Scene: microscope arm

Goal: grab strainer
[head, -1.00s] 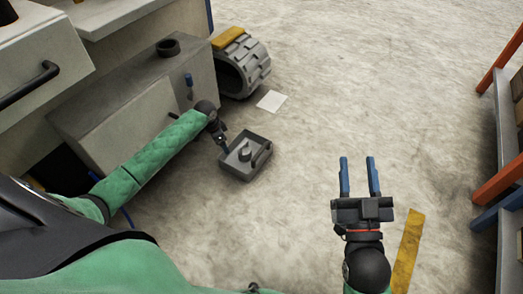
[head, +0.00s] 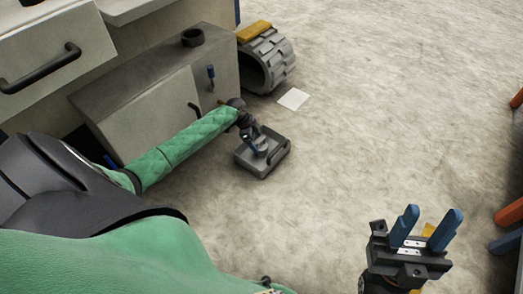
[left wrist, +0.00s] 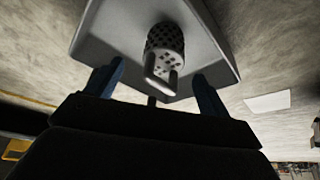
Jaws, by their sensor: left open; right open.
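The strainer (left wrist: 165,45) is a small grey perforated cylinder with a loop handle in the left wrist view. It sits in a shallow grey tray (left wrist: 215,45), which rests on the floor in the head view (head: 262,172). My left gripper (left wrist: 158,78) is open, with its blue fingers on either side of the handle's end. I cannot tell whether they touch it. In the head view my left gripper (head: 260,147) is over the tray and partly hides the strainer. My right gripper (head: 432,215) is open and empty at the lower right, far from the tray.
A grey cabinet box (head: 150,105) with small handles stands left of the tray. A ridged grey ring (head: 268,60) and a white sheet (head: 293,98) lie behind it. Orange and blue parts (head: 510,215) edge the right side. The middle floor is clear.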

